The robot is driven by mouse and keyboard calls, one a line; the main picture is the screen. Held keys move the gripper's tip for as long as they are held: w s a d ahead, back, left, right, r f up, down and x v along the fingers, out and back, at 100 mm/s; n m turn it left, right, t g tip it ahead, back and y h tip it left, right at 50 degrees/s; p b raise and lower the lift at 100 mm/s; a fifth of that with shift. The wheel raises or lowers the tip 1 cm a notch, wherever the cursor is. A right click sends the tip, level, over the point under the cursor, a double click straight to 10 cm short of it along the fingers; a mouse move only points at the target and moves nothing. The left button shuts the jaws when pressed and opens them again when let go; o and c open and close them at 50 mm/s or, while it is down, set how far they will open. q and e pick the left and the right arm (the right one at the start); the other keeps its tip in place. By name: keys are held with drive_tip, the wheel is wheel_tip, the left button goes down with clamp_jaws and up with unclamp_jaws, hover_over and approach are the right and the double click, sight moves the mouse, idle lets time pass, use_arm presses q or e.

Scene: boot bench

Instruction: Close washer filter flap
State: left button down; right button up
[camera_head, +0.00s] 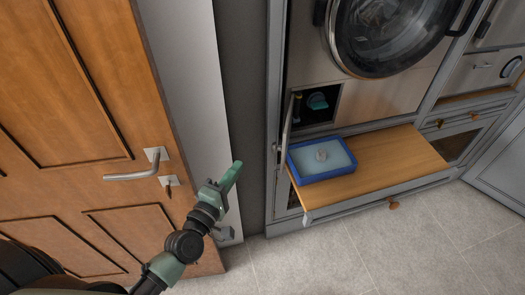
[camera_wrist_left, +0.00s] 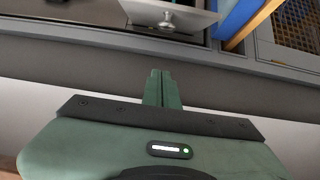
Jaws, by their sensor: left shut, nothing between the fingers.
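The washer filter flap (camera_head: 287,122) stands open in the head view, hinged at the left side of the dark filter recess (camera_head: 325,97) and seen nearly edge-on. A teal filter cap (camera_head: 317,101) shows inside the recess. In the left wrist view a pale panel with a small round knob, which looks like the flap (camera_wrist_left: 195,20), is ahead of the fingers. My left gripper (camera_head: 237,166) is shut and empty, left of the flap and apart from it. Its green fingers also show in the left wrist view (camera_wrist_left: 163,76). My right gripper is not in view.
A blue tray (camera_head: 327,175) sits on the pulled-out wooden shelf (camera_head: 398,157), just right of the flap. The washer's round door (camera_head: 385,35) is above. A wooden door (camera_head: 90,140) with a metal handle (camera_head: 132,176) stands left of my gripper.

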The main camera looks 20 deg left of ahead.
use_arm(q)
drive_tip(key=w+d+p, duration=0.2)
drive_tip(key=w+d, duration=0.3)
drive_tip(key=w, duration=0.3)
drive_tip(key=shift+p, duration=0.3)
drive_tip(key=shift+d, duration=0.2)
